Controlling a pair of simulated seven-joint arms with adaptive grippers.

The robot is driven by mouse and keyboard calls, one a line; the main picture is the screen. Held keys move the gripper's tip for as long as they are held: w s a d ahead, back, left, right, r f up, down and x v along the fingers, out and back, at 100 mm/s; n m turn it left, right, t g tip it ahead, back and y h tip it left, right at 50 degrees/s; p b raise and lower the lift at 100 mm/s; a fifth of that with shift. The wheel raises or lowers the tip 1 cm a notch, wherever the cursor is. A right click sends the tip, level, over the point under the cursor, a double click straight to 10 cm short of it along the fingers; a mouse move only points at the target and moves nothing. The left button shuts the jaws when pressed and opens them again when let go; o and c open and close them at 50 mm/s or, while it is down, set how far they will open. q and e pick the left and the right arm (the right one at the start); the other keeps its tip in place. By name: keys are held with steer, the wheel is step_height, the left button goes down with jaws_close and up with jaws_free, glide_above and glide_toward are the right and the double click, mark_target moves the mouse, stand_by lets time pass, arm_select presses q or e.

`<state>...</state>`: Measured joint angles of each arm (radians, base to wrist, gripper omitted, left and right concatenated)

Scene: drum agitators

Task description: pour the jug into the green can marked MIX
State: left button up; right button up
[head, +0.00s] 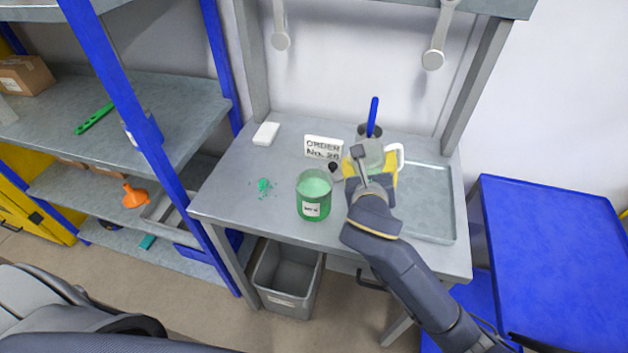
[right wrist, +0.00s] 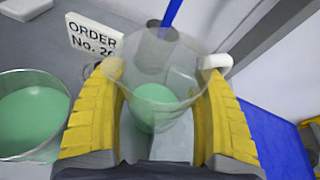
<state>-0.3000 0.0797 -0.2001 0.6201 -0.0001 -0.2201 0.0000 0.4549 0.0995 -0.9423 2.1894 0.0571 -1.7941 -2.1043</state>
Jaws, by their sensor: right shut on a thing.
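The green can (head: 313,200) stands on the grey bench with a white label, too small to read, on its front. It holds pale green liquid, and it also shows at the left in the right wrist view (right wrist: 38,152). The clear jug (right wrist: 160,65) has a white handle and some green liquid low inside. My right gripper (right wrist: 160,112) is shut around the jug, a yellow finger on each side. In the head view the jug (head: 372,160) is right of the can, apart from it, partly hidden by my gripper. My left gripper is not in view.
An order sign (head: 323,147) stands behind the can. A grey pot with a blue-handled tool (head: 373,115) is behind the jug. A grey tray (head: 430,236) lies right. Green spill (head: 263,186) and a white block (head: 266,133) are left. A grey bin (head: 288,280) stands below.

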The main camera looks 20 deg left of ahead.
mark_target(352, 161)
steer(key=shift+s+a+f+n+t, duration=0.15)
steer(key=shift+a+n+t, duration=0.15)
steer(key=shift+s+a+r+n+t+h, duration=0.15)
steer(key=shift+s+a+r+n+t, duration=0.2)
steer(key=shift+r, duration=0.35)
steer(key=shift+s+a+r+n+t+h, duration=0.1)
steer(key=shift+a+r+n+t+h, duration=0.1)
steer(key=shift+a+r+n, duration=0.35)
steer(key=shift+s+a+r+n+t+h, duration=0.15)
steer(key=shift+s+a+r+n+t, duration=0.2)
steer(key=shift+r, duration=0.45)
steer(key=shift+r+n, duration=0.35)
steer(key=shift+n, duration=0.3)
steer(key=shift+f+n+t, duration=0.2)
steer(key=shift+n+t, duration=0.4)
steer(key=shift+a+f+n+t, duration=0.15)
steer(key=shift+n+t, duration=0.1)
steer(key=shift+n, duration=0.25)
steer(key=shift+a+f+n+t, duration=0.15)
steer(key=shift+n+t, duration=0.1)
steer(key=shift+n, duration=0.25)
steer(key=shift+s+a+r+n+t, duration=0.15)
steer(key=shift+r+n+t, duration=0.25)
steer(key=shift+n, duration=0.4)
steer(key=shift+s+a+r+n+t+y+b, duration=0.2)
steer(key=shift+s+a+n, duration=0.1)
steer(key=shift+a+n, duration=0.15)
steer(key=shift+s+a+r+n+t+y+b, duration=0.15)
steer(key=shift+s+a+r+n, duration=0.1)
steer(key=shift+a+n, duration=0.2)
